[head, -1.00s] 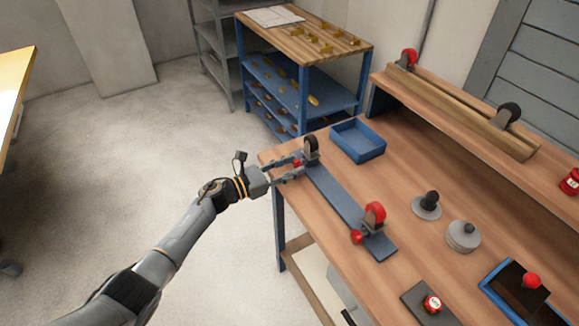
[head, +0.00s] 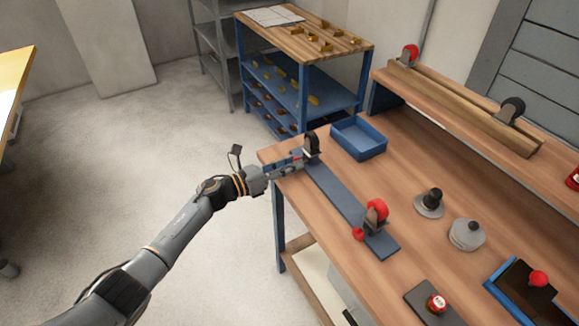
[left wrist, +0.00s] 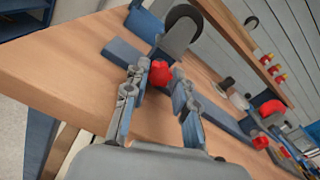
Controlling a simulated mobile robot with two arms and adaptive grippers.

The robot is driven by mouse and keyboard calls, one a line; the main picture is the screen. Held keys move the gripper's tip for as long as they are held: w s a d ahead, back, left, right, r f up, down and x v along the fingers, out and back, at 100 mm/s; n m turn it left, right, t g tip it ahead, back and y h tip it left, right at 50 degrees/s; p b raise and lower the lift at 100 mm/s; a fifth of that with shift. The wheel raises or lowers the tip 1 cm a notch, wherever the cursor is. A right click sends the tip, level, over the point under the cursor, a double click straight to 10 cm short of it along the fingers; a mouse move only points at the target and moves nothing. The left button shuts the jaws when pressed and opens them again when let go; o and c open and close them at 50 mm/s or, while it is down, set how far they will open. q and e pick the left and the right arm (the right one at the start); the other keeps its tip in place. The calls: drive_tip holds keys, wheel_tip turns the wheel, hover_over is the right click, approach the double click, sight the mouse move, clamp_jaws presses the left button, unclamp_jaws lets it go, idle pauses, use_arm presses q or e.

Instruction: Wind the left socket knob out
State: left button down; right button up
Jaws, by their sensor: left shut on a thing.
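The left socket (head: 311,147) is a grey upright holder with a black wheel, at the far left end of a long blue bar (head: 340,196). Its red knob (left wrist: 159,73) faces my left arm and shows between the fingers in the left wrist view. In the head view the fingers hide most of the knob. My left gripper (head: 297,163) comes in from the left at the table edge and is shut on this knob. The right socket (head: 376,214) holds a red wheel and has its own red knob (head: 358,234). My right gripper is not in view.
A blue tray (head: 359,139) stands just behind the left socket. Grey round pieces (head: 466,235) stand right of the bar. A blue-edged box (head: 497,282) and a dark pad (head: 420,297) lie near the front. Floor left of the table is clear.

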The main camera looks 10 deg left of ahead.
use_arm(q)
drive_tip(key=shift+n, duration=1.1)
drive_tip(key=c, duration=1.1)
unclamp_jaws()
drive_tip(key=shift+a, duration=0.15)
drive_tip(key=v, duration=1.2)
